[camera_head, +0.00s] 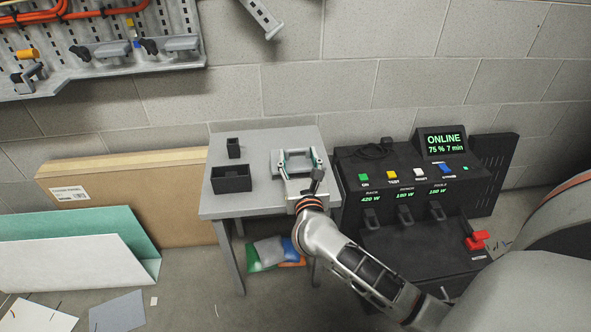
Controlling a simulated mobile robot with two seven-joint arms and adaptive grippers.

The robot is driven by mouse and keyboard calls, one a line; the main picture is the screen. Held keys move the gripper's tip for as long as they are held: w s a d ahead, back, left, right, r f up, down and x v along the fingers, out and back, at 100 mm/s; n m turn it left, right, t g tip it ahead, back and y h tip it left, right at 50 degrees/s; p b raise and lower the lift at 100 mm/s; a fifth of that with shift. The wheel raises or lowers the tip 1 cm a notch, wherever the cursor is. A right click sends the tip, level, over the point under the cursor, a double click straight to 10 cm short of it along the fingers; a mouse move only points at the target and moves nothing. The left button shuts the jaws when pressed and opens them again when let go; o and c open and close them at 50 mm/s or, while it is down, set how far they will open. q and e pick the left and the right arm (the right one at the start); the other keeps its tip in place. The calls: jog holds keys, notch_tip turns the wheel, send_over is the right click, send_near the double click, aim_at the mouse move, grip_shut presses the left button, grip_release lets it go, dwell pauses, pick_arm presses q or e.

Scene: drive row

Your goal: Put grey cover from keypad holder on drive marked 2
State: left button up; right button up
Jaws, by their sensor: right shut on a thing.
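My right gripper (300,163) reaches over the grey table (262,200), its arm coming in from the lower right. Its fingers stand wide apart, shut on a pale grey piece (299,155) between them near the table's back right part. I cannot tell for sure whether this piece is the grey cover, or whether it touches the table. I cannot make out a keypad holder or a drive marked 2. My left gripper is not in view.
A black open bin (231,181) and a small black box (233,148) stand left on the table. A black power unit (385,185) with an ONLINE screen (443,143) stands right. A cardboard box (120,190) leans behind at left. Coloured bags (268,250) lie under the table.

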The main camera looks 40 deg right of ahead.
notch_tip(320, 180, down, 4)
jog(key=shift+f+b, duration=0.1)
jog(key=shift+b, duration=0.65)
jog(key=shift+r, duration=0.2)
jog(key=shift+f, duration=0.3)
jog(key=o, duration=1)
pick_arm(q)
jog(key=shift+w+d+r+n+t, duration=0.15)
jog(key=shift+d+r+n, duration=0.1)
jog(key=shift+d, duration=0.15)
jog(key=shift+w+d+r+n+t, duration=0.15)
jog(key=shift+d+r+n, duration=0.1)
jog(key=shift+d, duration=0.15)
pick_arm(e)
jog(key=shift+r, duration=0.1)
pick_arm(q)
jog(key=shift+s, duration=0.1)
